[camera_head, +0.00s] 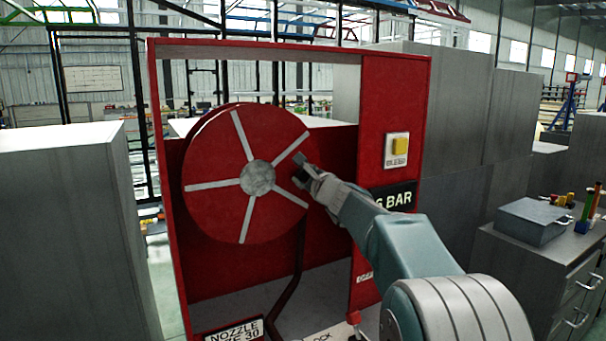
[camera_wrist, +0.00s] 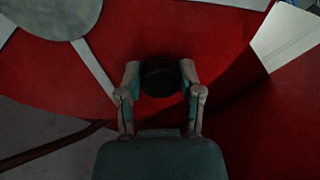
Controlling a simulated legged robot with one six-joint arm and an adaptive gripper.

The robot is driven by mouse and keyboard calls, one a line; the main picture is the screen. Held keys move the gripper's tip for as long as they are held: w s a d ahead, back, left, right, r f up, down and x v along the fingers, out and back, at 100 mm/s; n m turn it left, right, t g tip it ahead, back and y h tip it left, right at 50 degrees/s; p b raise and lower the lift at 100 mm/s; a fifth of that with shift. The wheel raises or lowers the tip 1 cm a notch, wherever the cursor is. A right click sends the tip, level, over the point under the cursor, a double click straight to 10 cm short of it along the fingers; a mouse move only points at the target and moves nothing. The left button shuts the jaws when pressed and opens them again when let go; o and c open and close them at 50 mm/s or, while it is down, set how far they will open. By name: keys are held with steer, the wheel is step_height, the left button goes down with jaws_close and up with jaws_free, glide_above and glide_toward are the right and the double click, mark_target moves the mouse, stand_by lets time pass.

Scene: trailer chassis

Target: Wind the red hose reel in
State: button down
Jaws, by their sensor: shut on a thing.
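The red hose reel (camera_head: 220,150) stands upright in a red frame, with pale spokes and a grey round hub (camera_head: 258,178). Its red face also fills much of the wrist view (camera_wrist: 50,75). My gripper (camera_head: 302,172) is at the right part of the reel's face, right of the hub. In the wrist view, my gripper (camera_wrist: 160,80) has its two fingers on either side of a dark round knob (camera_wrist: 160,77) and is shut on it. A dark hose (camera_head: 292,275) hangs down below the reel. The knob is mostly hidden by my gripper in the head view.
The red cabinet frame (camera_head: 395,90) carries a yellow button (camera_head: 399,146) and a black "BAR" sign to the right of the reel. Grey cabinets (camera_head: 65,230) stand at left and right. A grey case (camera_head: 535,221) lies on the right cabinet. Labels sit at the frame's bottom.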

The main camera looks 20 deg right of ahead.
steer(key=shift+f, duration=0.5)
steer(key=shift+c, duration=1.3)
jaws_free()
steer(key=shift+w, duration=0.1)
steer(key=shift+r, duration=0.15)
steer(key=shift+s, duration=0.25)
steer(key=v, duration=1.1)
steer(key=shift+s, duration=0.25)
steer(key=shift+d, duration=0.1)
